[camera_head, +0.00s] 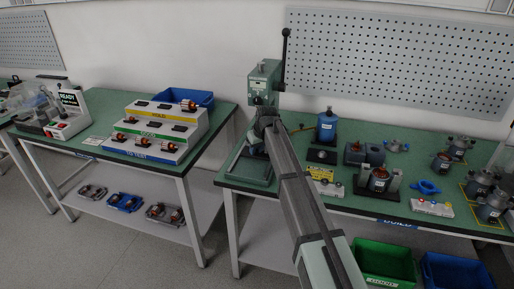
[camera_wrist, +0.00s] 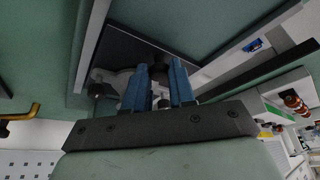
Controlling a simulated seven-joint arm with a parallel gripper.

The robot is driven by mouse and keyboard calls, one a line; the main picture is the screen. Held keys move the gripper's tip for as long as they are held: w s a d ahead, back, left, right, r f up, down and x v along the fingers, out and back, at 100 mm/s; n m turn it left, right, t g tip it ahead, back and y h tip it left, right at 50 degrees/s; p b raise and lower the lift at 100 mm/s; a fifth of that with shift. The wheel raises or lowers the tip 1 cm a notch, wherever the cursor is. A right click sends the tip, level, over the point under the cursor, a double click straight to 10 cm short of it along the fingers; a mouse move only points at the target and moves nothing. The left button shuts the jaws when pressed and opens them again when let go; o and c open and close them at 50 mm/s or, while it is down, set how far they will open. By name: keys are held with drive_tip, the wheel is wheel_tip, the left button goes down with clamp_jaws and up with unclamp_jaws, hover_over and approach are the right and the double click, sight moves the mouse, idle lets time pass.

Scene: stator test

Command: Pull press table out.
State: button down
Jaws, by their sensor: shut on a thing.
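The green press (camera_head: 262,88) stands at the left end of the right bench, with a dark lever rising at its right. Its green base (camera_head: 250,174) rests on the bench. My gripper is at the press, its fingers hidden behind my arm in the head view. In the wrist view, the two blue fingers of my gripper (camera_wrist: 159,72) are shut on a small dark part (camera_wrist: 160,71), apparently a knob of the press table. A grey metal piece (camera_wrist: 110,78) shows beside it, under a dark plate. How far the table is out cannot be told.
Green (camera_head: 384,262) and blue (camera_head: 455,270) bins sit below. A floor gap separates the left bench (camera_head: 213,121).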

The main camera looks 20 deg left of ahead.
drive_tip(key=s, duration=1.3)
drive_tip(key=shift+s, duration=0.25)
drive_tip(key=c, duration=1.3)
unclamp_jaws()
drive_tip(key=shift+s, duration=0.1)
drive_tip(key=shift+o, duration=0.4)
drive_tip(key=shift+d+r, duration=0.1)
drive_tip(key=shift+r, duration=0.15)
drive_tip(key=v, duration=1.3)
drive_tip(key=shift+r, duration=0.15)
